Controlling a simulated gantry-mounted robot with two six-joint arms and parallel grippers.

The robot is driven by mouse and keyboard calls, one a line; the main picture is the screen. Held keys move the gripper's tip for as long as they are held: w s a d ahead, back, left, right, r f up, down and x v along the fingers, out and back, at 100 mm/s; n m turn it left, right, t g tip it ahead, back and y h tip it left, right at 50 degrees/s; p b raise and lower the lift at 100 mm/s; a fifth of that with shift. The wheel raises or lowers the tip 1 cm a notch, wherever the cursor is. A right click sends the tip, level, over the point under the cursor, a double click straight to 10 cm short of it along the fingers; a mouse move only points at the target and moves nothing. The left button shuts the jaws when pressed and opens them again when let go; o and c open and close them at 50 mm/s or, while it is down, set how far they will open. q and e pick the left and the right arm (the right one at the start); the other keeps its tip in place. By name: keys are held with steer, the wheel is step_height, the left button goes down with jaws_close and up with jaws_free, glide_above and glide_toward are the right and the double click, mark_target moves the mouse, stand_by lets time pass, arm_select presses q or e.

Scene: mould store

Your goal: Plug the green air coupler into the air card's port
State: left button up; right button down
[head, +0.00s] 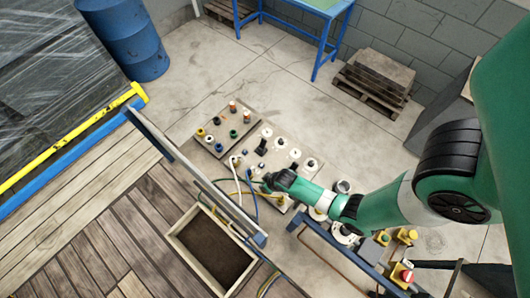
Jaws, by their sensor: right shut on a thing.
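My right gripper (268,182) reaches in from the right, low over the floor-level plates. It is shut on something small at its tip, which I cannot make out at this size. White, yellow and blue hoses (253,206) run close beside the gripper tip. A brown plate (212,146) behind the gripper carries several coloured fittings, among them a green one (233,134). A lighter plate (284,137) next to it carries black and white fittings. I cannot tell which of these is the air card's port. My left gripper is out of view.
A grey upright panel (190,172) stands left of the gripper, beside an open wooden box (183,240). Yellow and red buttons (405,275) sit at the lower right. A blue drum (128,40), blue table (318,8) and pallet (372,88) stand behind. The concrete floor between is clear.

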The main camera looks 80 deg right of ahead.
steer(key=shift+f+b, duration=0.35)
steer(key=shift+f, duration=0.05)
stand_by(0.7)
steer(key=c, duration=0.5)
jaws_free()
steer(key=shift+c, duration=0.2)
steer(key=shift+o, duration=0.2)
steer(key=o, duration=0.4)
steer(key=shift+c, duration=0.2)
step_height(320, 180, up, 5)
steer(key=p, duration=0.5)
steer(key=shift+r, duration=0.2)
steer(key=shift+r+p, duration=1)
steer(key=shift+r, duration=0.1)
